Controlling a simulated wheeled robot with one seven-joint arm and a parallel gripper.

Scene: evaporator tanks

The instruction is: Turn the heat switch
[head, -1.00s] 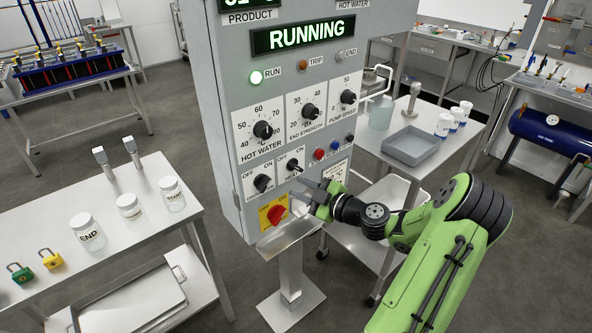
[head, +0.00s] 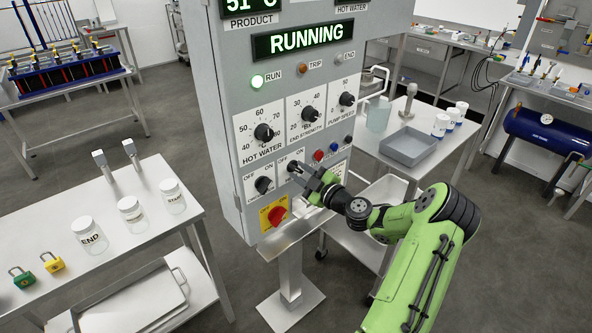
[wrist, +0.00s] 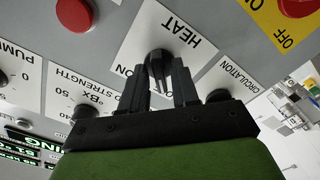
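The heat switch (head: 291,167) is a black rotary knob on a white OFF/ON plate low on the control panel. In the wrist view, upside down, its knob (wrist: 158,60) stands beside the word HEAT. My gripper (head: 304,173) is at the panel in front of this switch. In the wrist view its two black fingers (wrist: 160,76) stand apart on either side of the knob. The knob lies between the fingertips; a firm grip on it is not visible. In the head view the fingers partly cover the plate, and the switch's exact setting is hard to read.
The circulation switch (head: 263,185) is just left, and a red-on-yellow main switch (head: 277,214) is below. Red, blue and black buttons (head: 333,147) sit to the right. Three dials are above. The display (head: 303,40) reads RUNNING. A grey tray (head: 409,147) stands on the right bench.

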